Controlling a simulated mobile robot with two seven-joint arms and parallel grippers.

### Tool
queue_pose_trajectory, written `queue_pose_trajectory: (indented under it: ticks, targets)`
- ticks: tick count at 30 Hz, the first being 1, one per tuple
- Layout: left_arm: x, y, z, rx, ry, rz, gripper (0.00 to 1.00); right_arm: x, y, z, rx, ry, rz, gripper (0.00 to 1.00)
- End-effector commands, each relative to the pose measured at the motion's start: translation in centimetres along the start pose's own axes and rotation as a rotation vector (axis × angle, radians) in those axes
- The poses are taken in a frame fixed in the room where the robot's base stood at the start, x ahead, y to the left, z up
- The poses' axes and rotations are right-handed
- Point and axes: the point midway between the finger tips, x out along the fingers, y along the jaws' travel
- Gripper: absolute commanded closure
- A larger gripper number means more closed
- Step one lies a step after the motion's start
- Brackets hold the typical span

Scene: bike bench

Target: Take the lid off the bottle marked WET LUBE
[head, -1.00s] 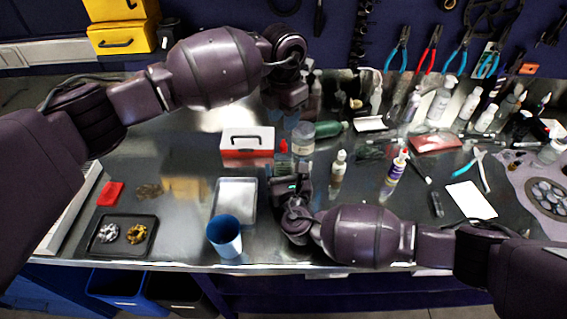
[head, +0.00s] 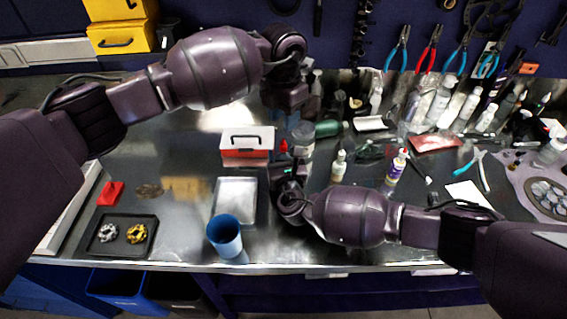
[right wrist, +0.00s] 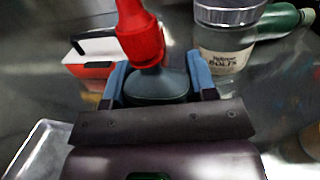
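A dark bottle with a red spout cap (head: 284,147) stands on the bench behind my right gripper (head: 288,166). In the right wrist view the red cap (right wrist: 140,35) rises above the bottle's dark shoulder (right wrist: 157,87). The right gripper's blue-padded fingers (right wrist: 158,78) are open on either side of the bottle; whether they touch it is unclear. No WET LUBE marking is readable. A white bottle with a purple label and red tip (head: 396,167) stands further right. My left gripper (head: 290,103) hangs over the back of the bench; its fingers are not clear.
A red and white box (head: 247,146) is left of the bottle, and a clear jar marked BOLTS (right wrist: 225,45) is to its right. A metal tray (head: 236,200), blue cup (head: 225,236) and small dropper bottle (head: 339,166) stand nearby.

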Motion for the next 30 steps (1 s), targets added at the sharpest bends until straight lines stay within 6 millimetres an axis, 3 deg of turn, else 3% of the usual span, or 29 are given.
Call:
queue_pose_trajectory:
  ticks: [1,9,17,30]
  targets:
    - [0.00,0.00,0.00,0.000,0.000,0.000,0.60,-0.01,-0.03,-0.02,0.000,0.000,0.000,0.61]
    - [-0.08,0.00,0.04,0.000,-0.001,0.001,0.60,-0.02,-0.04,-0.03,0.000,0.000,-0.001,1.00]
    - [-0.37,0.26,0.03,0.147,0.004,0.016,0.60,-0.02,-0.04,-0.04,0.000,0.001,-0.001,1.00]
    - [-0.30,0.27,0.01,0.781,0.011,0.014,0.60,-0.02,-0.04,-0.05,0.000,0.001,-0.001,1.00]
